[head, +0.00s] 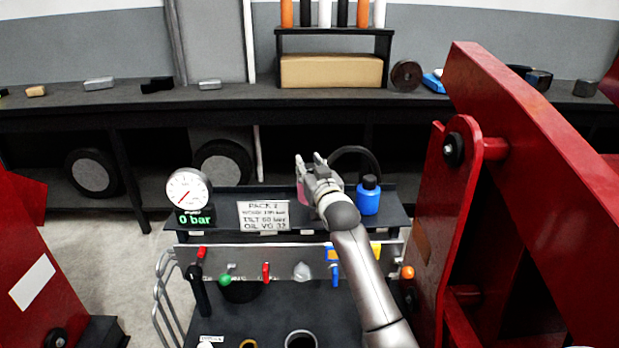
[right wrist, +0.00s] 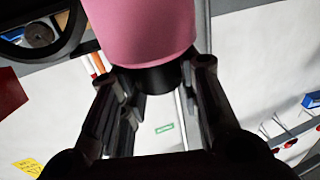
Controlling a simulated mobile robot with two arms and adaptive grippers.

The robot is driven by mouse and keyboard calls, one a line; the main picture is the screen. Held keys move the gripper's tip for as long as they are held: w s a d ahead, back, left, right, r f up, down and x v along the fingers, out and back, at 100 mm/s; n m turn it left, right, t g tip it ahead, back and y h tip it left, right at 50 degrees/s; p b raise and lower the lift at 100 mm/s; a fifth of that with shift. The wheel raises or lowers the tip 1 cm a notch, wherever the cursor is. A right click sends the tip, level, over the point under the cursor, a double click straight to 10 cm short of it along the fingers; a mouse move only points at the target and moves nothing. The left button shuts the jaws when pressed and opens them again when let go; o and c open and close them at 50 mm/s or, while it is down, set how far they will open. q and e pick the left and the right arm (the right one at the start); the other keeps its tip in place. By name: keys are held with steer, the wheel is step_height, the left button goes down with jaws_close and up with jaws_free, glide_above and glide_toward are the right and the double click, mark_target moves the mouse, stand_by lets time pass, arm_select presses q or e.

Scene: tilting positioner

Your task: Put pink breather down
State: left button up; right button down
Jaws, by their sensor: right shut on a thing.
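The pink breather (right wrist: 140,30) fills the top of the right wrist view, with a dark neck below its pink body. My right gripper (right wrist: 158,75) is shut on it at that dark neck. In the head view the right gripper (head: 312,168) is above the dark shelf (head: 232,195), and a bit of the pink breather (head: 303,192) shows at its left side. I cannot tell whether the breather touches the shelf. My left gripper is not in view.
On the shelf, a blue bottle (head: 369,195) stands just right of the gripper, a sign (head: 264,215) and a gauge (head: 188,190) to the left. A panel with valves (head: 266,272) is below. Red machine arms (head: 540,140) flank the right.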

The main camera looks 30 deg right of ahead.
steer(key=shift+f, duration=1.45)
steer(key=shift+f, duration=0.15)
steer(key=c, duration=1.1)
jaws_free()
steer(key=shift+o, duration=0.2)
steer(key=shift+s+r, duration=0.1)
steer(key=shift+r, duration=0.1)
steer(key=shift+s+a+f, duration=0.15)
steer(key=shift+s, duration=0.15)
steer(key=v, duration=1.1)
